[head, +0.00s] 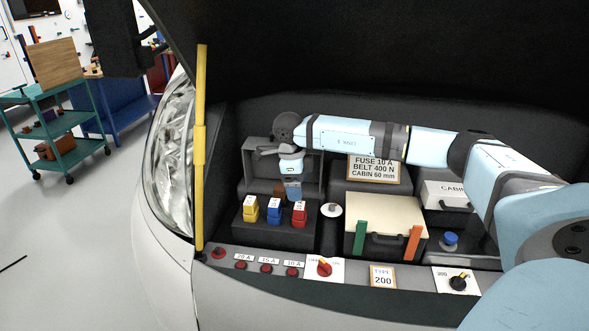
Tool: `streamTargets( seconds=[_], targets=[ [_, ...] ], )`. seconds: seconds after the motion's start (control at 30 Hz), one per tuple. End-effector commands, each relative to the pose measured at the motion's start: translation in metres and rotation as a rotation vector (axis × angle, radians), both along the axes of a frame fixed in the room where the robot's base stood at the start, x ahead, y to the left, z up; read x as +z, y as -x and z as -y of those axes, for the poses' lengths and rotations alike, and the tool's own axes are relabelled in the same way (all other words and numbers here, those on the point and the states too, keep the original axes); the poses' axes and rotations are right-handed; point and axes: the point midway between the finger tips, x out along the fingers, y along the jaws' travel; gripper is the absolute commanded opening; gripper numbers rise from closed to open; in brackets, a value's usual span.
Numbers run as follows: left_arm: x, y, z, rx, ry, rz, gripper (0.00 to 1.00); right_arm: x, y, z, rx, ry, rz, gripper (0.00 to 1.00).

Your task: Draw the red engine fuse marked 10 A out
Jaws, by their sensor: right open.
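The red fuse (299,214) stands upright at the right end of a row of three on a dark block in the engine bay. The blue fuse (274,211) and the yellow fuse (250,210) stand to its left. A small 10 A label (293,264) is on the front ledge below the red fuse. My right gripper (293,196) points down just above and behind the blue and red fuses. It is open, with nothing seen in it; its fingertips are small and dark, and contact cannot be told. My left gripper is not in view.
A yellow prop rod (201,150) stands left of the fuses. A cream-lidded box (386,218) with green and orange clips is to their right, beside a white round cap (331,210). A red rotary switch (324,267) is on the front ledge. The raised bonnet (380,45) overhangs the bay.

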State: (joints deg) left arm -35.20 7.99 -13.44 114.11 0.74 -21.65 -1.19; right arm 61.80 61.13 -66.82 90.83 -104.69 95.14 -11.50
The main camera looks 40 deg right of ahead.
Motion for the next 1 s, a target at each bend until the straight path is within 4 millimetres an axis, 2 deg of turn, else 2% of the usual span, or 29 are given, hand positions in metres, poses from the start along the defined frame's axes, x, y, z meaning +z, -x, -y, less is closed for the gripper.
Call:
streamTargets(
  seconds=[0.2,0.4,0.57,0.83,1.0],
  targets=[
    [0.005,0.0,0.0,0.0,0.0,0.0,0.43,-0.041,0.004,0.003,0.0,-0.001,-0.002,0.79],
    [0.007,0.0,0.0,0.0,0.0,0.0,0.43,-0.066,0.006,0.004,0.0,-0.002,0.0,0.79],
    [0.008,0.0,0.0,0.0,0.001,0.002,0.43,-0.074,0.007,0.005,0.0,-0.002,0.001,0.79],
    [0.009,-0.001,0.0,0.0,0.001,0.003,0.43,-0.075,0.007,0.005,0.0,-0.002,0.001,0.79],
    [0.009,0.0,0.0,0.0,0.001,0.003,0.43,-0.075,0.007,0.005,0.0,-0.002,0.001,0.4]
  ],
)
